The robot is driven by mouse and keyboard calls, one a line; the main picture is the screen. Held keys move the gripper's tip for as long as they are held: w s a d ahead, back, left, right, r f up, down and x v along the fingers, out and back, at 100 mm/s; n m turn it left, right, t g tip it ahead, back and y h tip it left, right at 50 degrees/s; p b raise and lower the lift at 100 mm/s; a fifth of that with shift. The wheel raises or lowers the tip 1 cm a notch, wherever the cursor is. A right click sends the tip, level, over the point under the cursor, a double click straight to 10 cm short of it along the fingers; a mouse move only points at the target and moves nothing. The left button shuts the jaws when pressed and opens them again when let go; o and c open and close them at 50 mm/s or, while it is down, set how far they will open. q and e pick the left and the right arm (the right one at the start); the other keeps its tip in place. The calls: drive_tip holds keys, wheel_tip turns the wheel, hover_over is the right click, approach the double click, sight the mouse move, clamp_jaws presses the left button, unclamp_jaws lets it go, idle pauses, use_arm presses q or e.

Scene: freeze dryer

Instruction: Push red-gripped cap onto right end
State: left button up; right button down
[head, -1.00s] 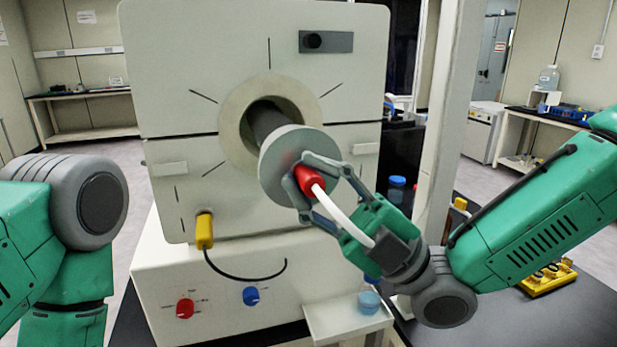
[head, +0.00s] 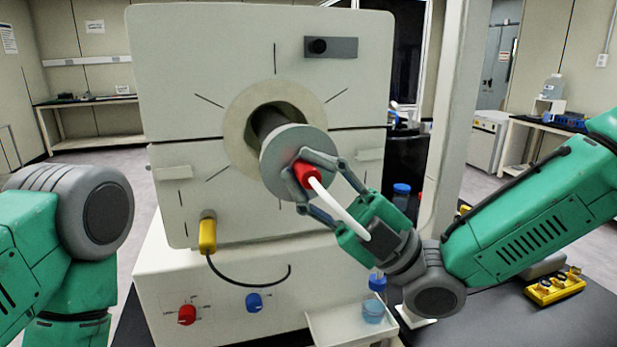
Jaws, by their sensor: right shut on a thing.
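A round grey cap (head: 285,150) with a red grip (head: 308,174) faces me in front of the machine's round opening (head: 252,105). My right gripper (head: 312,180) is shut on the red grip, one finger on either side. A white tube runs from the grip back over the gripper. A dark grey cylinder (head: 270,121) shows behind the cap inside the pale ring of the opening. The cap hides the cylinder's near end, so I cannot tell whether the cap is seated on it. My left arm is in view at the left, but its gripper is not.
The white machine (head: 180,90) fills the middle. A yellow-handled plug (head: 207,234) with a black cable hangs on its front, above red (head: 187,314) and blue (head: 253,302) knobs. A small tray (head: 330,325), blue-capped bottles and a yellow rack (head: 555,287) are at the right.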

drive_tip(key=shift+w, duration=0.15)
drive_tip(key=c, duration=1.4)
unclamp_jaws()
drive_tip(key=b+v, duration=0.2)
drive_tip(key=shift+d+f, duration=0.15)
drive_tip(key=shift+f, duration=0.1)
drive_tip(key=b+v, duration=0.3)
drive_tip(key=v, duration=0.1)
drive_tip(key=shift+d+b, duration=0.3)
drive_tip(key=shift+b, duration=0.05)
